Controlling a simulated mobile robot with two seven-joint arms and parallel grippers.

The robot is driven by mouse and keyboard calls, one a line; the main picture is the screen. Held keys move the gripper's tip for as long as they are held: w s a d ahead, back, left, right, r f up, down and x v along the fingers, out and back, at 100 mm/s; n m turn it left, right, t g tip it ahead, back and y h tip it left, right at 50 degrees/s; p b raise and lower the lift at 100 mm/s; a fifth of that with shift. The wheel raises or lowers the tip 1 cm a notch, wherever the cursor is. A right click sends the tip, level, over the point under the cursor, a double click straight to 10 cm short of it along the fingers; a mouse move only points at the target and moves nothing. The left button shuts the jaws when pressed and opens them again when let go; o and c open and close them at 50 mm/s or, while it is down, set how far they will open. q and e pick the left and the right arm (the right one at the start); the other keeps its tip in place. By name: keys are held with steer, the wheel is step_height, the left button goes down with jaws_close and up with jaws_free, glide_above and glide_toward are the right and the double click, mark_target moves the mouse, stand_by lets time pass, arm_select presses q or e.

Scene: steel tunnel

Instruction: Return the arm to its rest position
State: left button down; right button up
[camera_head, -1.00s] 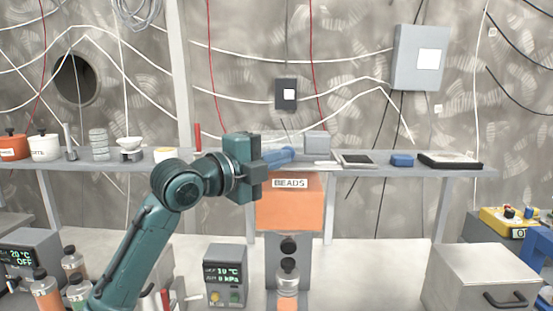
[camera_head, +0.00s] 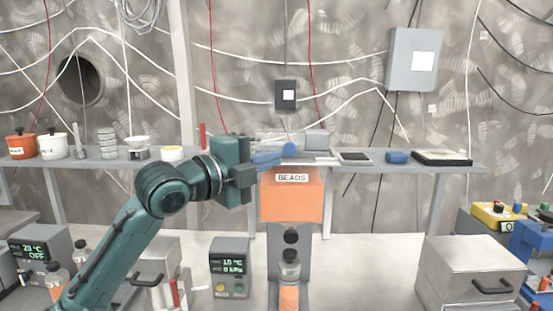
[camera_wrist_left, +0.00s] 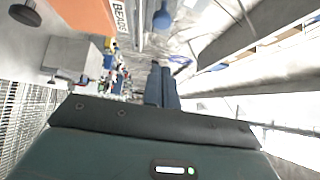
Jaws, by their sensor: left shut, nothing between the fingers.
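My left arm (camera_head: 165,190) is dark teal and comes in from the lower left in the head view. Its gripper (camera_head: 268,160) points right, in front of the long shelf and just above the orange BEADS hopper (camera_head: 291,205). The blue fingers are shut together with nothing between them. They also show side by side in the left wrist view (camera_wrist_left: 162,86). A blue round-ended thing (camera_head: 290,149) shows just beyond the fingertips and also in the wrist view (camera_wrist_left: 162,18); whether they touch is unclear. My right gripper is not in view.
The grey shelf (camera_head: 450,169) carries pots, a blue block (camera_head: 396,157) and trays. Below stand a display box (camera_head: 230,268), an orange-filled bottle (camera_head: 289,285) under the hopper, and a metal case (camera_head: 475,262). Bench room is clear between hopper and case.

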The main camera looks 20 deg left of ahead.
arm_select(q)
steer(key=b+v, duration=0.1)
steer(key=v, duration=0.5)
steer(key=shift+a+f, duration=0.3)
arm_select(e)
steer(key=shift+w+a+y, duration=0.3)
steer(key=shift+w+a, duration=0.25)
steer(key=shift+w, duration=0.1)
